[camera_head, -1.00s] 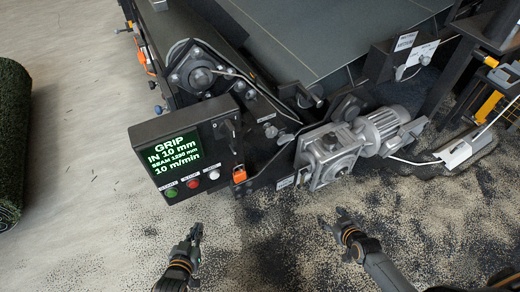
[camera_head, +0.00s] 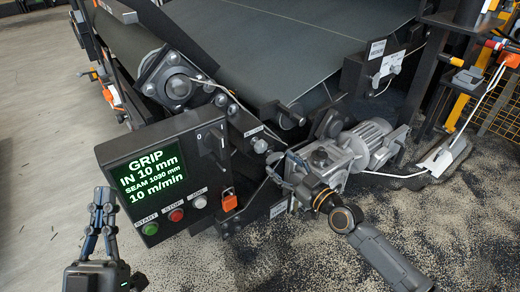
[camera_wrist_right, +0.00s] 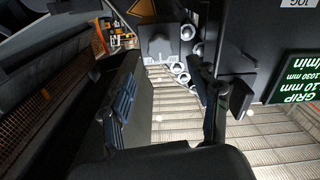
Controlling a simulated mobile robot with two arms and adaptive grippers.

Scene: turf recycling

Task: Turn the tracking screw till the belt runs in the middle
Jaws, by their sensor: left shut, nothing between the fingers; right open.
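The dark grey-green belt (camera_head: 270,45) runs at the top of the head view beside a dark roller (camera_head: 125,38) with a bearing housing (camera_head: 178,86). The control box (camera_head: 187,140) reads "GRIP IN 10 mm, SEAM 1030 mm, 10 m/min". I cannot pick out the tracking screw for sure; the right wrist view shows round metal fittings (camera_wrist_right: 181,72) beyond the fingers. My right gripper (camera_head: 291,170) is open, over the near side of the gearbox, also seen in its wrist view (camera_wrist_right: 172,100). My left gripper (camera_head: 103,195) is shut and empty, left of the control box.
The motor (camera_head: 370,140) sits right of the gearbox (camera_head: 330,160). A white cable runs to a pale box (camera_head: 440,158) on the right. Dark granules (camera_head: 270,260) cover the floor in front; yellow posts and mesh stand at right.

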